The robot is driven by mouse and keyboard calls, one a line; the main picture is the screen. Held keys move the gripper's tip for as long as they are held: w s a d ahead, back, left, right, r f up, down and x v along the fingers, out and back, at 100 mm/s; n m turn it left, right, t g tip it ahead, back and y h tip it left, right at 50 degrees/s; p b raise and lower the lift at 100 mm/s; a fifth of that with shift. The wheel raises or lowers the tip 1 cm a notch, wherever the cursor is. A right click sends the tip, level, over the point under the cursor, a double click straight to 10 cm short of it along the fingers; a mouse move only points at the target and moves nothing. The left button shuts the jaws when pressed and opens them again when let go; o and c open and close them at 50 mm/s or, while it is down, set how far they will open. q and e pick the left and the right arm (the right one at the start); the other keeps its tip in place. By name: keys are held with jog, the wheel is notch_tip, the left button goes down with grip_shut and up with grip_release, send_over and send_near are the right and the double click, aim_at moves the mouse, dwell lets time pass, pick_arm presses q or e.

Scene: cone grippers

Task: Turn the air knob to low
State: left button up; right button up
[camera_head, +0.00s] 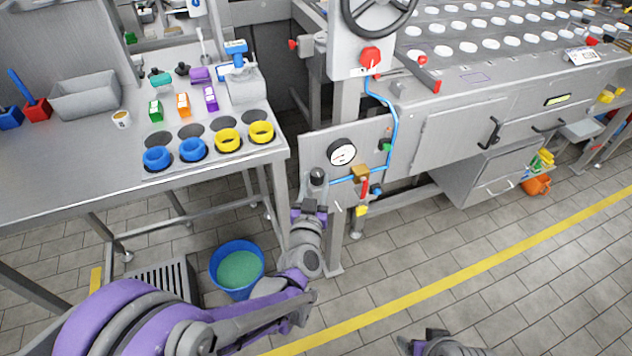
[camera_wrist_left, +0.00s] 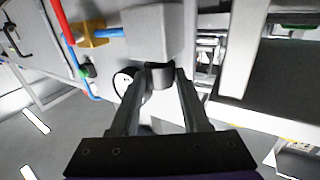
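The air knob (camera_head: 317,175) is a dark, round-topped knob on a light grey block, left of the white pressure gauge (camera_head: 342,152). My left gripper (camera_head: 310,203) is right at it. In the left wrist view the dark knob (camera_wrist_left: 160,72) sits between the tips of my two left fingers, against the grey block (camera_wrist_left: 153,30). The fingers stand apart, one on each side of it; whether they press on it I cannot tell. Any setting marks on the knob are too small to read. My right gripper (camera_head: 421,340) shows partly at the bottom edge, away from the knob.
A blue hose (camera_head: 393,125), a brass fitting (camera_head: 360,173) and a red lever (camera_head: 364,188) are right of the knob. A steel table (camera_head: 60,180) with coloured rings stands left. A blue bucket (camera_head: 237,268) is on the floor. A handwheel (camera_head: 376,12) is above.

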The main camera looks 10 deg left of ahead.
pick_arm(q)
grip_shut()
jog(key=shift+d+r+n+y, duration=0.1)
jog(key=shift+d+n+y, duration=0.1)
jog(key=shift+n+y, duration=0.45)
jog(key=shift+y, duration=0.65)
jog(key=shift+o, duration=1.6)
grip_release()
